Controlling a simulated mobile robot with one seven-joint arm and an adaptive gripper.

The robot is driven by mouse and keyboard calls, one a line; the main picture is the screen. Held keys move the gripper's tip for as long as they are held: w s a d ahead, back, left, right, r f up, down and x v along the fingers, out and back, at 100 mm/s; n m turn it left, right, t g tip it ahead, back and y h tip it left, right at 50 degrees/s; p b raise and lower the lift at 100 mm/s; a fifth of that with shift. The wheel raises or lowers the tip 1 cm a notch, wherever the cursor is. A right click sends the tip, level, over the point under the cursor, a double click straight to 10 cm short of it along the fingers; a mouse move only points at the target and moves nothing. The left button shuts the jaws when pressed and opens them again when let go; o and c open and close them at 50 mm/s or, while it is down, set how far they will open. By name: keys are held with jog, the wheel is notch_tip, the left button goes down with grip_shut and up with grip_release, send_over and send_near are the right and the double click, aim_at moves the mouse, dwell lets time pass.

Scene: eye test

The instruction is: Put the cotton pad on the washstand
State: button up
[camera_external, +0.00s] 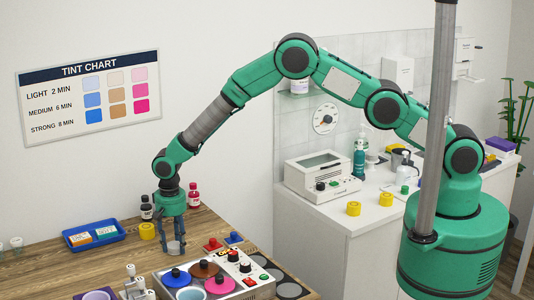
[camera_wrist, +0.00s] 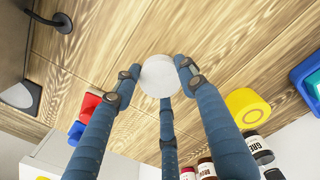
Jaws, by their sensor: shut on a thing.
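My gripper (camera_external: 173,247) is low over the left part of the wooden table, pointing down. It is shut on a white round thing, which I take for the cotton pad (camera_wrist: 158,75). In the wrist view its pale flat face shows between my blue fingers; in the external view the pad (camera_external: 173,248) is small and partly hidden by them. I cannot tell if it touches the table. The white counter (camera_external: 338,215) at the right, with a soap bottle (camera_external: 360,158) on it, seems to be the washstand. It is well apart from my gripper.
A panel with coloured lidded pots (camera_external: 205,270) stands just right of my gripper. A yellow ring (camera_external: 147,231), small bottles (camera_external: 194,195) and a blue tray (camera_external: 93,235) are around it. The counter holds a white device (camera_external: 320,174) and yellow pots (camera_external: 354,208).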

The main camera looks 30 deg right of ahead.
aim_at(176, 245)
jog(key=shift+f, duration=0.15)
jog(key=o, duration=0.7)
dwell(0.3)
jog(key=shift+a+r, duration=0.1)
jog(key=shift+r, duration=0.6)
jog(key=r, duration=1.2)
jog(key=shift+d+r, duration=0.25)
